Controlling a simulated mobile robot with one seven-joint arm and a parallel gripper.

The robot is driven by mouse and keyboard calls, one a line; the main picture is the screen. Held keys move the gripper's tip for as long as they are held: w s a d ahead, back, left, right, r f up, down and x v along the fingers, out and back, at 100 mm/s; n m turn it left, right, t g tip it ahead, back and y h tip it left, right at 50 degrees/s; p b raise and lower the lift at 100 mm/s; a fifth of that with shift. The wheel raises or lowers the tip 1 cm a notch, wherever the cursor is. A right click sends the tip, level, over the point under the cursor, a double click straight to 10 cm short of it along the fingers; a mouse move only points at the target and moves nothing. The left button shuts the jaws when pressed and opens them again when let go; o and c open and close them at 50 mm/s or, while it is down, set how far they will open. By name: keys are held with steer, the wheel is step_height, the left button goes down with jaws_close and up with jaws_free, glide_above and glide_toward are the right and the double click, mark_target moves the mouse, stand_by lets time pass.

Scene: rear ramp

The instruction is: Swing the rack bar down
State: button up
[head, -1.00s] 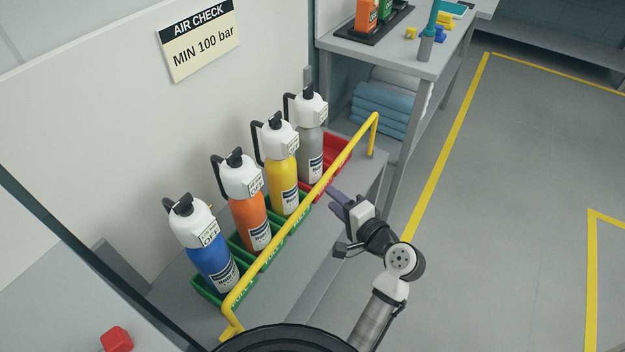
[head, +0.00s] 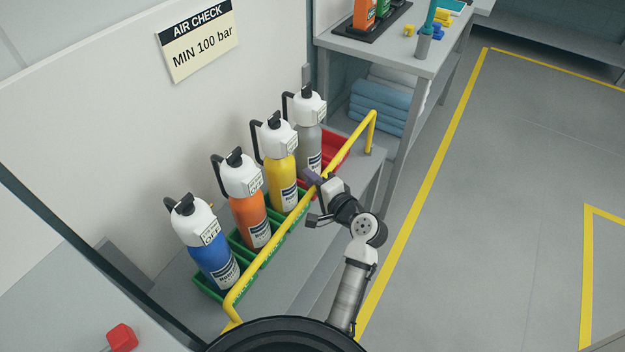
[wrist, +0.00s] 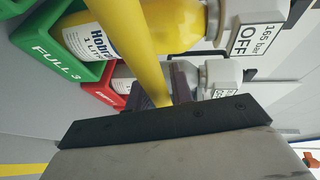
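The yellow rack bar (head: 272,237) is raised and runs lengthwise along the front of the bottle rack, with a bend at each end. My gripper (head: 314,180) is at the bar's far half, in front of the yellow and grey bottles. In the wrist view, the bar (wrist: 132,45) runs down to the dark fingers (wrist: 168,88), which appear to lie on either side of it. The black gripper body hides the contact, so I cannot tell whether the fingers press on the bar.
Behind the bar, blue (head: 218,262), orange (head: 250,217), yellow (head: 282,180) and grey (head: 309,146) bottles stand in green and red trays. A grey table (head: 400,50) with blue towels (head: 380,105) stands beyond. Floor to the right is open.

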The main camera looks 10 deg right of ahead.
jaws_close()
